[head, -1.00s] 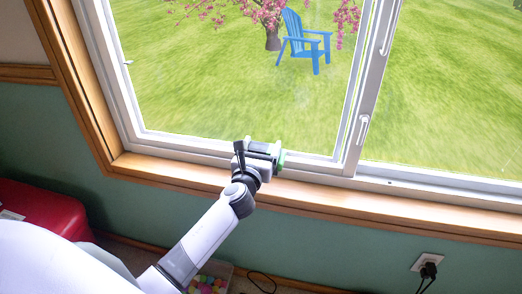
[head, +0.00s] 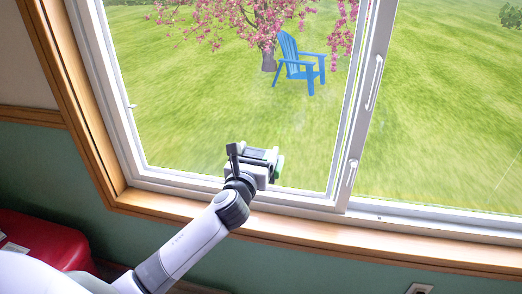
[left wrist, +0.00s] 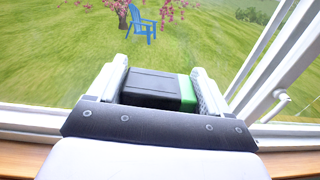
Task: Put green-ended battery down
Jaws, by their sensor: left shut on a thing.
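The green-ended battery (left wrist: 152,88) is a black block with a bright green end (left wrist: 187,92). In the left wrist view it lies between the two fingers of my left gripper (left wrist: 160,88), which is shut on it. In the head view my left gripper (head: 258,158) is in front of the lower window pane, above the wooden sill (head: 300,232). The battery's green end (head: 279,167) shows at its right side there; most of the battery is hidden by the gripper.
The white window frame (head: 348,190) has a latch handle (head: 352,172) to the right of my gripper. The sill is bare on both sides. A red case (head: 40,240) sits at the lower left. A blue chair (head: 300,65) stands outside.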

